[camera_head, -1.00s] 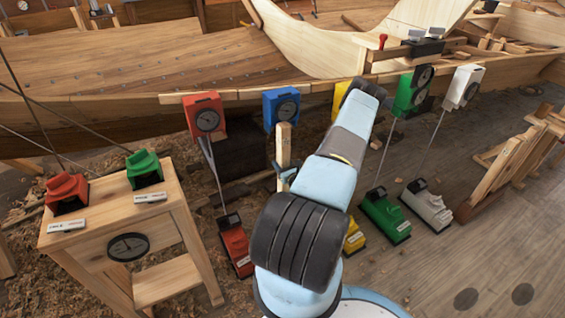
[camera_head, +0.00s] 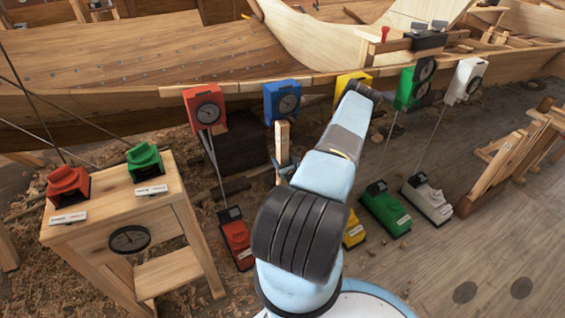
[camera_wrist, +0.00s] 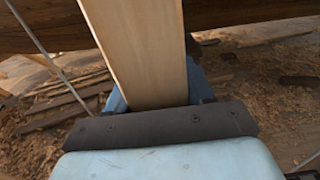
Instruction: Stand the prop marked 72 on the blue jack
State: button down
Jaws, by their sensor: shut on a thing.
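My gripper (camera_head: 285,172) is shut on a pale wooden prop (camera_head: 282,145), which stands upright in its jaws near the hull's side. In the wrist view the prop (camera_wrist: 140,45) rises between the bluish fingers (camera_wrist: 158,98). No number can be read on it, and its lower end is hidden. A blue dial box (camera_head: 283,102) is fixed on the hull edge just above and behind the prop. No blue jack base shows on the floor; the arm covers part of that area.
Red (camera_head: 236,240), yellow (camera_head: 353,233), green (camera_head: 386,210) and white (camera_head: 428,199) jack bases stand on the floor. Thin rods lean up from several of them. A wooden stand (camera_head: 165,213) with red and green devices is at left. Trestles (camera_head: 510,155) stand at right.

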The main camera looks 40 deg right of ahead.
jog(key=x, duration=0.6)
dwell(0.7)
jog(key=shift+w+d, duration=0.1)
dwell(0.8)
jog(key=shift+f, duration=0.3)
dwell(0.6)
dwell(0.8)
jog(key=shift+c, duration=1.7)
grip_release()
jog(key=shift+f, duration=0.1)
